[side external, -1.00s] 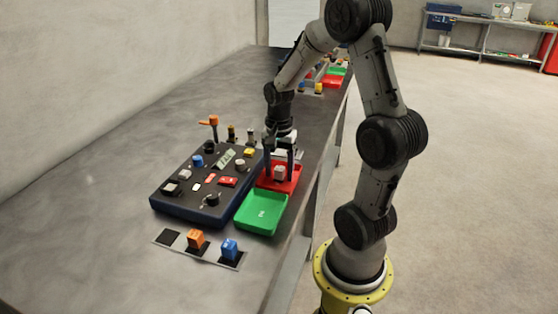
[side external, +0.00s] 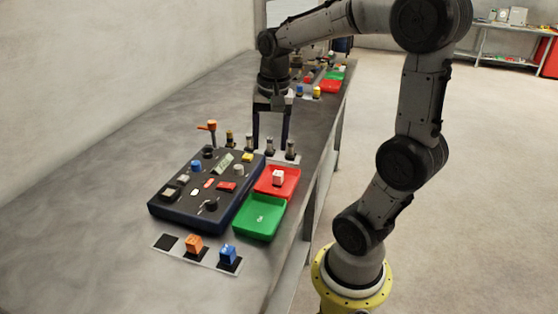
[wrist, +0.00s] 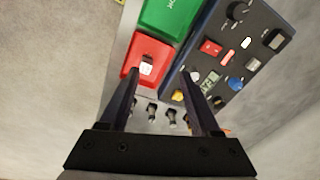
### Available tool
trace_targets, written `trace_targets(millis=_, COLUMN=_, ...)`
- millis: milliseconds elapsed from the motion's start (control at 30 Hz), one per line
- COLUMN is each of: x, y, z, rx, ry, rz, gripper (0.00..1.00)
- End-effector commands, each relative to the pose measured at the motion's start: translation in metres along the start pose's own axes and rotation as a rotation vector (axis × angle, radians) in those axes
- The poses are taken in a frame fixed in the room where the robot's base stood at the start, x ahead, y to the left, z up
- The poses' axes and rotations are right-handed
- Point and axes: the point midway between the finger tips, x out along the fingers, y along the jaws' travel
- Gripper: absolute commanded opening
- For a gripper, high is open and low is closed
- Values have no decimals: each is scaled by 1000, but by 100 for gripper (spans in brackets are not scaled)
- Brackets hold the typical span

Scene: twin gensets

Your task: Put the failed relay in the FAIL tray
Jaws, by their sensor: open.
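The relay (side external: 278,177), a small whitish block, sits in the red FAIL tray (side external: 291,187). In the wrist view the relay (wrist: 146,67) lies inside the red tray (wrist: 163,50), ahead of my fingers. My gripper (side external: 271,146) is open and empty, raised above the bench behind the tray. Its two fingers (wrist: 163,92) are spread wide in the wrist view, with nothing between them but the bench and several small fittings farther down. Lettering on the red tray cannot be read.
A green tray (side external: 259,217) adjoins the red tray. A dark blue control panel (side external: 179,212) with knobs and switches stands to the left. An orange block (side external: 194,243) and a blue block (side external: 228,254) sit on a strip in front. Several upright fittings (side external: 249,143) stand behind the panel.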

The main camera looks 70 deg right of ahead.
Motion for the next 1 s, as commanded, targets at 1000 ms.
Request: trace_targets(millis=1000, x=-20, y=19, z=154, rx=-1201, ry=314, rz=-291, gripper=64)
